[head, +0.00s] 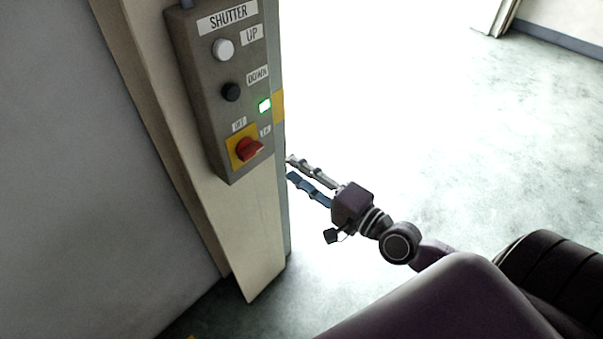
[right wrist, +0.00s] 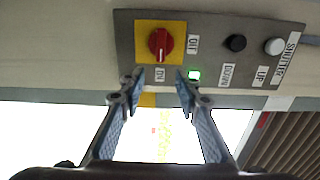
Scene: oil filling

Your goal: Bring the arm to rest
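My right gripper (head: 291,168) is beside the right edge of the shutter control box (head: 197,98). Its fingers are apart with nothing between them, and they also show in the right wrist view (right wrist: 157,82). The box carries a white UP button (head: 223,49), a black DOWN button (head: 231,92), a lit green lamp (head: 264,106) and a red rotary switch (head: 248,150) on a yellow plate. In the right wrist view the red switch (right wrist: 161,42) is just beyond the fingertips. I cannot tell whether the fingers touch the box. My left gripper is not in view.
The box is mounted on a beige post (head: 262,240) beside a grey wall (head: 90,150). Right of the post is a bright doorway with open floor (head: 500,150). In the right wrist view a brown slatted surface (right wrist: 290,140) shows at lower right.

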